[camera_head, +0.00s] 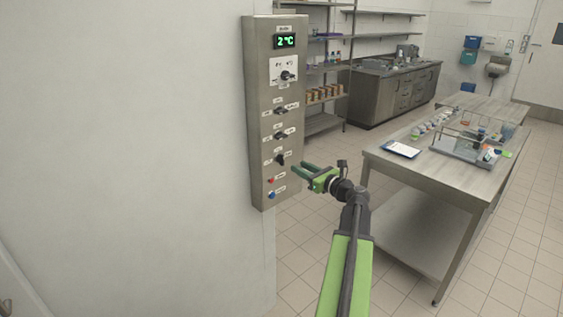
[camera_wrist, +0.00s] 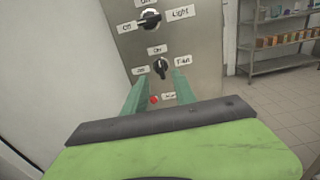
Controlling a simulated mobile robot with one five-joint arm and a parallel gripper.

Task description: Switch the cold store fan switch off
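The fan switch (camera_wrist: 161,68) is a dark rotary knob on a grey metal control panel (camera_wrist: 205,45). In the wrist view its handle stands about upright, toward the label "On" above it; a label reading "Fan" is at its right and a smaller label at its left. In the head view the fan switch (camera_head: 280,159) is the lowest black knob. My gripper (camera_head: 296,172) is just right of the panel, its green fingers pointing at it. In the wrist view my gripper (camera_wrist: 159,77) is open, one finger on each side of the knob. I cannot tell whether they touch it.
The light switch (camera_wrist: 150,19) is close above. A red button (camera_wrist: 154,100) is just below, and a blue button (camera_head: 271,195) under that. A temperature display (camera_head: 286,41) tops the panel. A steel table (camera_head: 430,180) with a tray stands at right.

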